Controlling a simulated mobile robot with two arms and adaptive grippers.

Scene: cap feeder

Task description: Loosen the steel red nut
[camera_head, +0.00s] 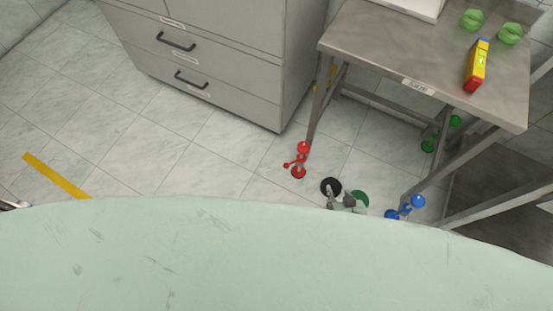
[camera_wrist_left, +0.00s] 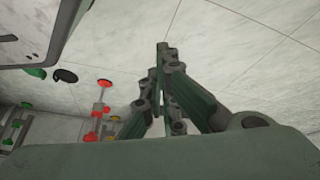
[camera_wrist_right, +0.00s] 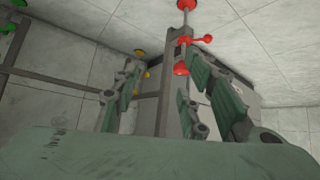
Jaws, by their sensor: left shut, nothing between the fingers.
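The red nut (camera_wrist_right: 185,41) with a short side handle sits on the threaded rod of a table leg in the right wrist view, between a round red foot (camera_wrist_right: 186,5) and a red cone (camera_wrist_right: 181,69). In the head view the red nut (camera_head: 300,159) is at the near left leg. My right gripper (camera_head: 341,194) is right of it there, apart from it. The right wrist view shows this gripper (camera_wrist_right: 165,62) open and empty. My left gripper (camera_wrist_left: 163,48) is shut and empty in the left wrist view, with the red foot (camera_wrist_left: 104,83) beyond it to the left.
The metal table (camera_head: 375,42) carries green pieces (camera_head: 510,34) and a red-yellow-blue tool (camera_head: 478,66). Blue (camera_head: 404,209) and green (camera_head: 429,143) feet mark other legs. A drawer cabinet (camera_head: 215,55) stands behind left; floor leftward is open.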

